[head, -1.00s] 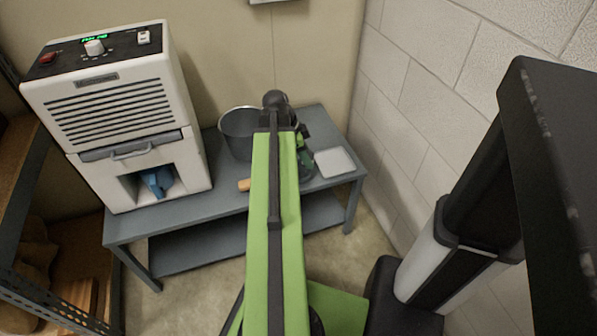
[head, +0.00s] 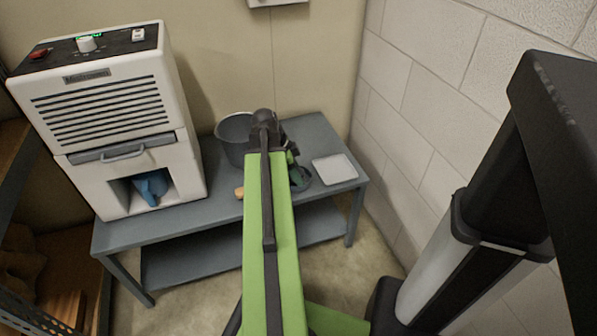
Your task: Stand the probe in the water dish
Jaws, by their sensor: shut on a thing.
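A small dark round dish, which looks like the water dish (head: 306,184), sits on the grey bench right of my arm, partly covered. My gripper (head: 295,164) is over the dish and mostly hidden behind the end of my green arm. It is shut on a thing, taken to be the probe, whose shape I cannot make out. I cannot tell whether that thing touches the dish.
The grey bench (head: 170,231) holds a white dehumidifier (head: 105,105) with a blue jug (head: 151,187) in its recess, a grey bucket (head: 232,135), a pale flat tray (head: 335,169) and a tan cylindrical piece (head: 239,192). A block wall (head: 420,130) stands right.

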